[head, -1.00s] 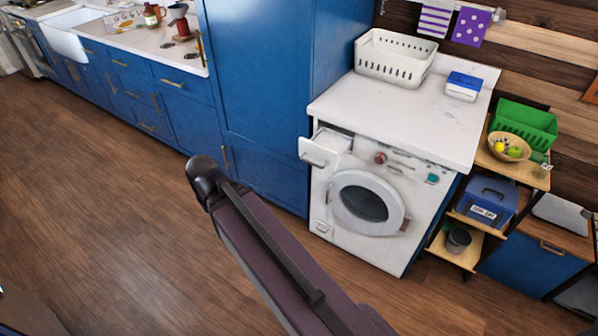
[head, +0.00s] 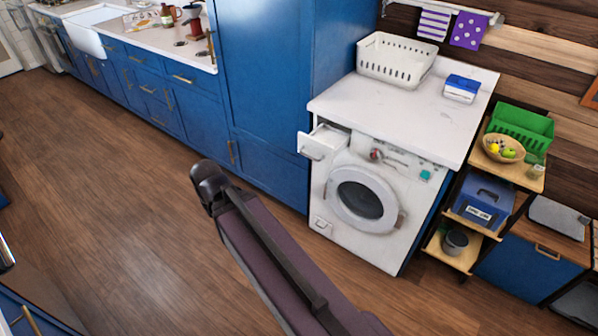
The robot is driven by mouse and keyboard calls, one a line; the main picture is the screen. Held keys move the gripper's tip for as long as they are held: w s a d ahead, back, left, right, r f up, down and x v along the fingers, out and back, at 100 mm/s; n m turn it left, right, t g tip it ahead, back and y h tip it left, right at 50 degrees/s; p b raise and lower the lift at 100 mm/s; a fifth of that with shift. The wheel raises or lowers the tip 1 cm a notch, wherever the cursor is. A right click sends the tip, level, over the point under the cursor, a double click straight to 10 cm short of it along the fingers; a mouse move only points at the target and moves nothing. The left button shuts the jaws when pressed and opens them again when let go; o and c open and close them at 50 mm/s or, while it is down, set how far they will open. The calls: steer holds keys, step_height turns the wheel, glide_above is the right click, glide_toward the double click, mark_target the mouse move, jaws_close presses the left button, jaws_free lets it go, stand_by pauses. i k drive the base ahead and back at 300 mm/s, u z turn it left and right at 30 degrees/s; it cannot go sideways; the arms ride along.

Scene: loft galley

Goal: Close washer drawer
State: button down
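The white washer (head: 347,230) stands under a white counter, right of the tall blue cabinet. Its detergent drawer (head: 318,142) at the top left of the front is pulled out. The round door (head: 361,199) looks shut. My arm crosses the lower middle of the head view, in front of the cabinets and left of the washer, apart from the drawer. I cannot make out gripper fingers in this view.
A white basket (head: 397,60) and a blue-and-white box (head: 461,88) sit on the counter. A wooden shelf with a green crate (head: 519,126), a fruit bowl (head: 503,149) and a blue toolbox (head: 484,202) stands right of the washer. The wooden floor (head: 110,190) is clear at left.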

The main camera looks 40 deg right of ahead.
mark_target(310, 147)
steer(key=u, duration=0.05)
steer(key=k, duration=0.6)
steer(key=z, duration=1.9)
steer(key=i, duration=0.55)
steer(key=u, duration=0.15)
